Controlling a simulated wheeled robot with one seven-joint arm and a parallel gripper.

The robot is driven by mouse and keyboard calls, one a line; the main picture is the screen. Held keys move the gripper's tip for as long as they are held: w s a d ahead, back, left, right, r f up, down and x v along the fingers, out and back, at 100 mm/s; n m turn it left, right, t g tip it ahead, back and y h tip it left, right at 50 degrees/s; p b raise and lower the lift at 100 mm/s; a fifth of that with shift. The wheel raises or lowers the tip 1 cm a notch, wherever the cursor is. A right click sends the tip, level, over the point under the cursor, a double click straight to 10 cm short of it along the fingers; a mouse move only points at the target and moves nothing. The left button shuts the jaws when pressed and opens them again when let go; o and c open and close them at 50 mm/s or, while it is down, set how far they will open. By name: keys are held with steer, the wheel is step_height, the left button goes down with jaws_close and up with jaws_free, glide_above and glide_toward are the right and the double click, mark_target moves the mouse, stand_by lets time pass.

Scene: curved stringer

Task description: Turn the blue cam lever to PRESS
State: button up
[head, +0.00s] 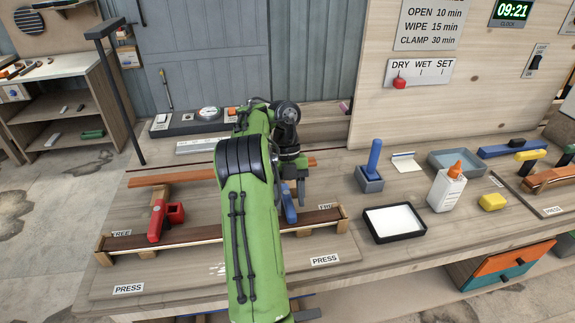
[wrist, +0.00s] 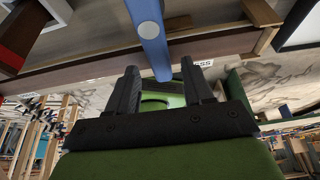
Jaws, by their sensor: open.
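The blue cam lever (head: 290,207) stands at the right part of the long dark wooden strip, largely hidden behind my green arm in the head view. In the wrist view the blue lever (wrist: 150,35) runs down from the top edge, and its end lies between my fingers in the picture. My gripper (wrist: 160,68) is open, with a finger on each side of the lever. Contact cannot be told. In the head view my gripper (head: 301,190) is just above and beside the lever. A FREE label (head: 325,207) and a PRESS label (head: 325,260) lie to the lever's right.
A red cam lever (head: 165,217) is on the strip's left part. The board's front, near the labels, looks clear.

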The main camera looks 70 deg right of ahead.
mark_target(286, 190)
steer(key=p+v, duration=1)
steer(key=v, duration=0.4)
